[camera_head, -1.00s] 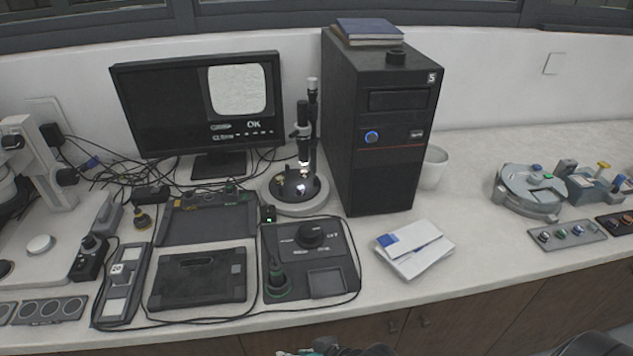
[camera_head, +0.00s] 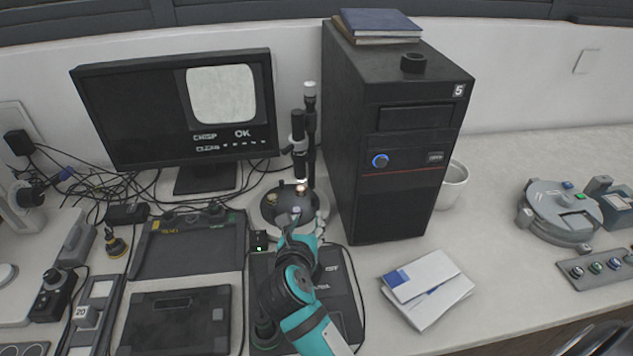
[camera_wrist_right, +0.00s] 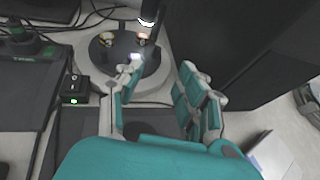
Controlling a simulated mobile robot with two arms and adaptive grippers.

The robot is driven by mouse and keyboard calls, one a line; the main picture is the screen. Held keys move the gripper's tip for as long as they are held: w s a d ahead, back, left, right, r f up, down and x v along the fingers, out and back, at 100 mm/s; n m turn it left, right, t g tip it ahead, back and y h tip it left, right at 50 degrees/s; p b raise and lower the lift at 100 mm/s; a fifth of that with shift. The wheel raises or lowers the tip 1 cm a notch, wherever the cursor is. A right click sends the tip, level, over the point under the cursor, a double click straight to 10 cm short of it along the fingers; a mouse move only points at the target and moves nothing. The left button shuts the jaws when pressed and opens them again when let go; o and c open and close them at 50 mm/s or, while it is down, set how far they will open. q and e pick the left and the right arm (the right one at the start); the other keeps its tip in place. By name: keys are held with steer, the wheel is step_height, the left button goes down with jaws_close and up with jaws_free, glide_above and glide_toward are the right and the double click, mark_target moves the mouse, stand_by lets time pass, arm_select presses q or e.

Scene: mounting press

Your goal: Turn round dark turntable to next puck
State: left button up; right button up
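The round dark turntable (camera_head: 289,193) sits on a pale round base under an upright microscope-like column (camera_head: 305,140). In the right wrist view the turntable (camera_wrist_right: 106,52) carries small pucks (camera_wrist_right: 142,40) near its rim, and a bright light spot falls on it. My right gripper (camera_head: 303,228), teal and grey, reaches in from the front and overlaps the turntable's near edge in the head view. In the right wrist view its fingers (camera_wrist_right: 160,72) are spread apart with nothing between them; the left fingertip shows against the turntable's near rim. Contact cannot be told. My left gripper is out of view.
A black computer tower (camera_head: 400,150) stands close to the right of the turntable. A monitor (camera_head: 180,110) reading OK is at the back left. A black control box (camera_head: 345,300) lies under my right arm. White papers (camera_head: 428,284) lie to the right.

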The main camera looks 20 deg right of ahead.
steer(key=p, duration=0.1)
glide_toward(313, 199)
steer(key=shift+g, duration=0.3)
steer(key=x, duration=0.4)
steer(key=p+x, duration=0.1)
steer(key=x, duration=0.4)
steer(key=shift+w+d+r, duration=0.1)
steer(key=shift+w, duration=0.2)
steer(key=shift+w+d, duration=0.25)
steer(key=shift+w, duration=0.15)
jaws_close()
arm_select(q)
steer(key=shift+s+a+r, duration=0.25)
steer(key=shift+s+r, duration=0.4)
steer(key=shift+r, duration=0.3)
arm_select(e)
steer(key=shift+a, duration=0.1)
